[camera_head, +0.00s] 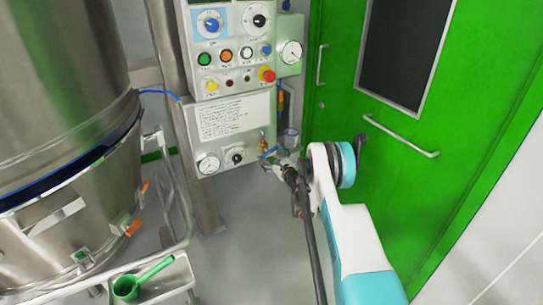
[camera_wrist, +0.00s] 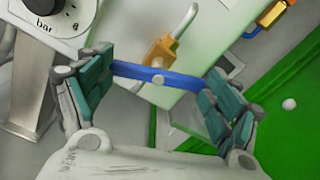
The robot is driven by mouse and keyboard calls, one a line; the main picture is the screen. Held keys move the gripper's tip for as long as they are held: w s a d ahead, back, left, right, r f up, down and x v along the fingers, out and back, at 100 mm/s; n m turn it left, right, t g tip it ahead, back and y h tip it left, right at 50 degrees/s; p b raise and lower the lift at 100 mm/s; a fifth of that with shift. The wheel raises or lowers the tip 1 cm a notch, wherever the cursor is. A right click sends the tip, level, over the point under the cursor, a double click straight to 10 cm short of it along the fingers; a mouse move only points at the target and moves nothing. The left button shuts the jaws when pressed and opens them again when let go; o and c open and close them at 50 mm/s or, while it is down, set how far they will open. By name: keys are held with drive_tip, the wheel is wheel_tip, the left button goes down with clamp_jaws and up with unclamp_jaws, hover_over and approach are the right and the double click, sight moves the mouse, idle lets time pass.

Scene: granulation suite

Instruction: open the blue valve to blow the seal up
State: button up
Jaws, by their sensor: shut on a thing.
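The blue valve (camera_wrist: 140,72) has a flat blue lever with a round bolt in its middle, seen in the wrist view. It sits in front of a brass fitting (camera_wrist: 161,52). My gripper (camera_wrist: 160,74) has its green-padded fingers at the two ends of the lever and is shut on it. The lever lies nearly level in the wrist view. In the head view my gripper (camera_head: 281,166) is at the lower right corner of the control panel, where a small blue part of the valve (camera_head: 269,153) shows.
The control panel (camera_head: 234,117) carries gauges, buttons and a label. A black-knobbed regulator (camera_head: 236,156) and gauge (camera_head: 208,164) are left of the valve. A steel vessel (camera_head: 70,110) stands left, a green door (camera_head: 480,120) right.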

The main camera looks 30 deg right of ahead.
drive_tip(key=n, duration=0.7)
drive_tip(key=shift+w+a, duration=0.1)
drive_tip(key=shift+a, duration=0.05)
drive_tip(key=n, duration=0.6)
drive_tip(key=shift+f, duration=0.15)
drive_tip(key=shift+n, duration=0.4)
drive_tip(key=o, duration=1)
drive_tip(key=shift+f, duration=0.1)
drive_tip(key=shift+c, duration=0.2)
drive_tip(key=s, duration=1.2)
drive_tip(key=shift+d, duration=0.2)
